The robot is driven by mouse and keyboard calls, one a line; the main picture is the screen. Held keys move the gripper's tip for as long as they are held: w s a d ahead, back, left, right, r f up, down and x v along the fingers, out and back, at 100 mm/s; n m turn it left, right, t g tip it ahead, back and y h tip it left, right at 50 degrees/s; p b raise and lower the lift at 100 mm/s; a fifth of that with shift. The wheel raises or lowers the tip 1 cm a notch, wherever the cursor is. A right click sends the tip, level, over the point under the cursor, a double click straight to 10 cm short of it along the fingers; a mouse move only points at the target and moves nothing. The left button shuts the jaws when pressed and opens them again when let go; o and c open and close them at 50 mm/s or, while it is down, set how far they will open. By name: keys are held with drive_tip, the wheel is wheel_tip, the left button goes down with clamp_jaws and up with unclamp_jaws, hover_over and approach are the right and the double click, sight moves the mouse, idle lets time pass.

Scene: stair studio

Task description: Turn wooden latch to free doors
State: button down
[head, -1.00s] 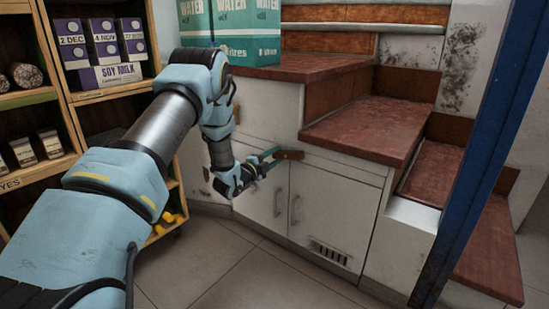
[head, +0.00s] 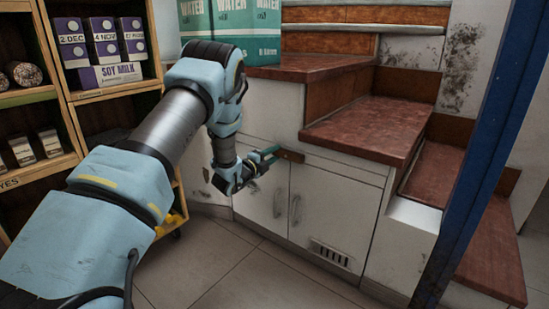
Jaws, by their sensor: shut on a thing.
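The wooden latch (head: 291,156) is a small brown bar at the top of the cabinet, over the seam between the two doors. It lies nearly level, tilted slightly down to the right. My gripper (head: 272,155) reaches in from the left and is shut on the latch's left end. The left door (head: 262,205) and the right door (head: 328,215) are white, closed and flush, each with a curved handle. My wrist hides part of the left door's upper edge.
Dark red stair treads (head: 365,125) rise above and right of the cabinet. Teal water cartons (head: 262,25) stand on the top step. A wooden shelf (head: 62,95) with goods is at the left. A blue post (head: 470,150) stands at the right. The tiled floor (head: 235,275) in front is clear.

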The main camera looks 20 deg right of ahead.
drive_tip(key=c, duration=0.6)
unclamp_jaws()
drive_tip(key=shift+o, duration=0.2)
drive_tip(key=p+v, duration=0.2)
drive_tip(key=v, duration=0.9)
